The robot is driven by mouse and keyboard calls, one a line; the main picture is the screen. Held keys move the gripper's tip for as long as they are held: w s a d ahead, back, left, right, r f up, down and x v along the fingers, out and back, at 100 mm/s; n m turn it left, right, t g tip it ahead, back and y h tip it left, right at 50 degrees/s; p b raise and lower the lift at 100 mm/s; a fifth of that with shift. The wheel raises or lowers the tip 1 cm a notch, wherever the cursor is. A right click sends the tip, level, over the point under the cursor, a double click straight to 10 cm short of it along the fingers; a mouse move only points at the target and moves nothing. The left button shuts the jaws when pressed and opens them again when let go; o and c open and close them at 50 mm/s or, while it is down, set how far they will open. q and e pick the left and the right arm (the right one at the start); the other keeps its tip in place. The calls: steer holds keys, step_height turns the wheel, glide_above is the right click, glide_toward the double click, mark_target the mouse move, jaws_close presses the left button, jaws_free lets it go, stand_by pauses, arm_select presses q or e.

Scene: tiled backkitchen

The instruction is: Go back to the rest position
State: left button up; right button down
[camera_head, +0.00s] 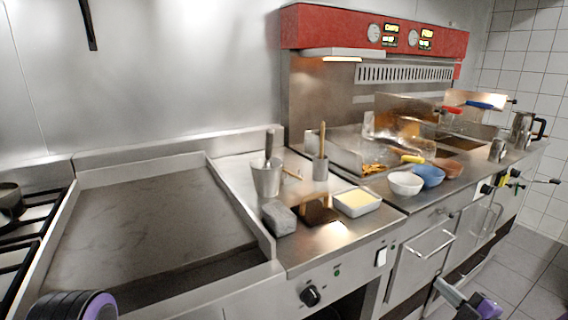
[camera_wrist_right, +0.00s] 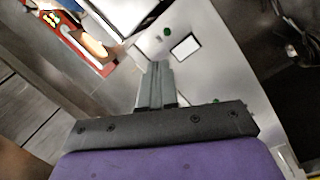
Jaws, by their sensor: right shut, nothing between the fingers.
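My right gripper (camera_head: 447,289) is low at the bottom right of the head view, in front of the counter's cabinet fronts and apart from them. In the right wrist view its two grey fingers (camera_wrist_right: 156,82) are closed together with nothing between them. A black and purple part of my left arm shows at the bottom left edge of the head view. My left gripper itself is not visible.
A flat griddle (camera_head: 150,225) fills the left of the counter. The tiled floor (camera_head: 525,270) is clear at the right.

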steer(key=s+a+f+m+g+h+p, duration=0.1)
steer(key=s+a+f+m+g+h, duration=0.15)
steer(key=f+m, duration=0.5)
steer(key=s+a+f+m+g+h+p, duration=0.1)
steer(key=s+a+f+m+g+h, duration=0.25)
steer(key=m, duration=0.65)
steer(key=s+a+f+m+g, duration=0.1)
steer(key=s+f, duration=0.3)
steer(key=s, duration=0.4)
steer(key=s+a+f+m+g+h+p, duration=0.1)
steer(key=s+a+f+g, duration=0.2)
steer(key=s, duration=0.5)
steer(key=s+a+f+m+g, duration=0.1)
steer(key=s+a+f+g, duration=0.1)
steer(key=s+f+g, duration=0.2)
steer(key=s+f, duration=0.2)
steer(key=s, duration=0.2)
steer(key=shift+a+h, duration=0.3)
steer(key=shift+h, duration=0.1)
steer(key=shift+m, duration=0.25)
